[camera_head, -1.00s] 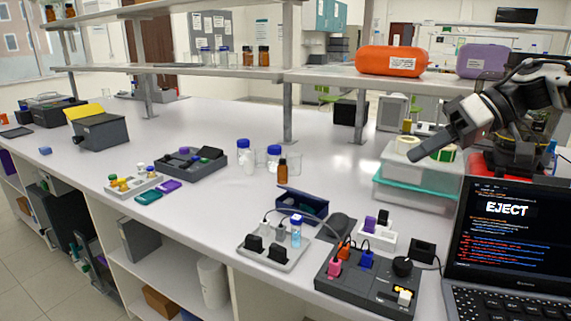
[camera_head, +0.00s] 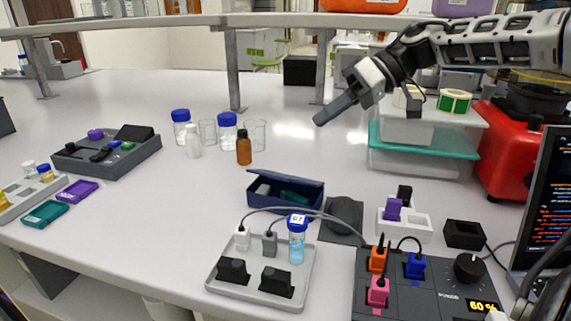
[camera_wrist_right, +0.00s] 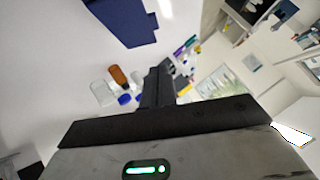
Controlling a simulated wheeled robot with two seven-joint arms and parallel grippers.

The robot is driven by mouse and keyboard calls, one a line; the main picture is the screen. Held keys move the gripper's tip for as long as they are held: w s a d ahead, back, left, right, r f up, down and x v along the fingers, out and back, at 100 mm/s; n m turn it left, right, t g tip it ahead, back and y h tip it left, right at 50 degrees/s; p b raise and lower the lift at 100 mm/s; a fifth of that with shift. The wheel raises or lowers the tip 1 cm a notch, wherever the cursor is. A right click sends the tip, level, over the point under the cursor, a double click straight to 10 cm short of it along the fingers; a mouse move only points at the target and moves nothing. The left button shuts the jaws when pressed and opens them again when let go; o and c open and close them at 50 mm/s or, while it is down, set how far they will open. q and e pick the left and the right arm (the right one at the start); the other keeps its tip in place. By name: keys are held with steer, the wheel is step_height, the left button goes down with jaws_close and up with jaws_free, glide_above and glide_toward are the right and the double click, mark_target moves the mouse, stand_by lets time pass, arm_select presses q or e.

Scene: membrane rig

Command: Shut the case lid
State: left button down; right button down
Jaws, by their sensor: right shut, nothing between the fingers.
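The small dark blue case (camera_head: 278,205) stands on the white bench near the middle of the head view. Its lid (camera_head: 304,183) is open, raised along the far side, and a grey piece and a teal piece show inside. A dark blue shape, probably the case (camera_wrist_right: 122,18), shows at the top of the right wrist view. My right gripper (camera_head: 322,117) is shut and empty, in the air beyond and above the case, pointing down to the left and apart from it. My left gripper is not in view.
A grey rig plate (camera_head: 220,276) with a blue-capped vial (camera_head: 297,240) and cables stands just in front of the case. A dark control box (camera_head: 430,290) is front right. Bottles, including an amber one (camera_head: 244,148), stand behind left. Clear boxes (camera_head: 425,150) stand right.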

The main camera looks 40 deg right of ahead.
glide_above(289, 178)
steer(key=w+d, duration=0.2)
steer(key=f, duration=0.5)
steer(key=shift+s+d+b, duration=0.15)
steer(key=shift+s+b, duration=0.1)
steer(key=shift+b, duration=0.1)
steer(key=shift+s+a+f, duration=0.1)
steer(key=shift+a+f, duration=0.2)
steer(key=shift+f, duration=0.2)
steer(key=shift+s+a+f, duration=0.1)
steer(key=shift+a+f, duration=0.2)
steer(key=shift+f, duration=0.2)
steer(key=shift+s+a+f, duration=0.2)
steer(key=shift+a+f, duration=0.1)
steer(key=shift+f, duration=0.4)
